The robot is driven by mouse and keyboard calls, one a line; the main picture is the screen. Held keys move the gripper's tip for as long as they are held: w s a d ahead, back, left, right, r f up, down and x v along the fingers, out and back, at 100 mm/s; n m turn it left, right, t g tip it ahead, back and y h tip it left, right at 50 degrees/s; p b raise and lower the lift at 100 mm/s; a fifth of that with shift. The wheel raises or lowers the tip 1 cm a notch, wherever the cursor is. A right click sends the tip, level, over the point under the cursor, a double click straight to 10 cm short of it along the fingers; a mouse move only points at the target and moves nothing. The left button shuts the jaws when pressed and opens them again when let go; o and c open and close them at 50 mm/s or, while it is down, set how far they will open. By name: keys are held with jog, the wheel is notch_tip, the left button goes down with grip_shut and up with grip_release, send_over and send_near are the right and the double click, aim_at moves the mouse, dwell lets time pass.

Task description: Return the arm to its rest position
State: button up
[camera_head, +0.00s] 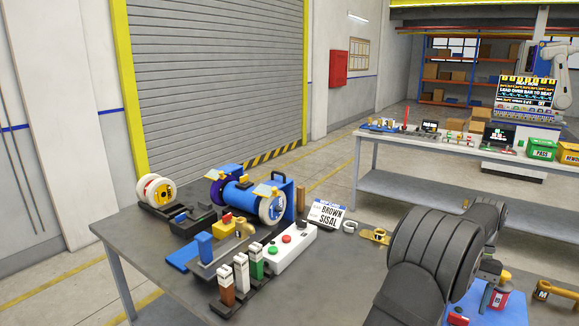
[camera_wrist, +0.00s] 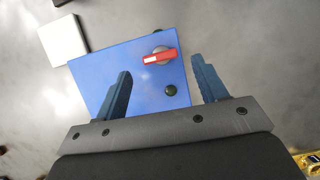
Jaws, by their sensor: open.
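My arm (camera_head: 432,255) shows as dark grey links at the right of the head view, over the near table. In the wrist view my gripper (camera_wrist: 161,66) has its two blue fingers spread wide apart with nothing held between them. A blue plate (camera_wrist: 95,78) lies below the fingers. On it are a red and white piece (camera_wrist: 160,58) on a round grey base, and a dark green round knob (camera_wrist: 171,90). The head view shows part of the blue plate (camera_head: 512,308) beside my arm. The height of the fingers above it is hard to tell.
The grey table (camera_head: 140,225) holds a spool (camera_head: 156,189), a blue roller machine (camera_head: 250,192), a white button box (camera_head: 290,248), several small blocks and a "BROWN SISAL" sign (camera_head: 327,214). A white block (camera_wrist: 63,38) lies near the plate. A second table (camera_head: 440,158) stands behind.

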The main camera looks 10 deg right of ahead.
aim_at(458, 315)
jog(key=shift+x, duration=2.1)
jog(key=v, duration=1.2)
jog(key=x, duration=1.2)
jog(key=shift+a, duration=0.1)
jog(key=n+g+h, duration=0.1)
jog(key=n, duration=0.3)
jog(key=n+h, duration=0.1)
jog(key=n, duration=0.1)
jog(key=n+h, duration=0.1)
jog(key=n, duration=0.1)
jog(key=shift+w+a+n+g, duration=0.1)
jog(key=shift+a+n+g, duration=0.1)
jog(key=shift+n+g, duration=0.15)
jog(key=n+h, duration=0.1)
jog(key=n, duration=0.4)
jog(key=shift+a+h, duration=0.1)
jog(key=shift+h, duration=0.3)
jog(key=n, duration=0.2)
jog(key=n+t+h, duration=0.1)
jog(key=n, duration=0.1)
jog(key=shift+t, duration=0.25)
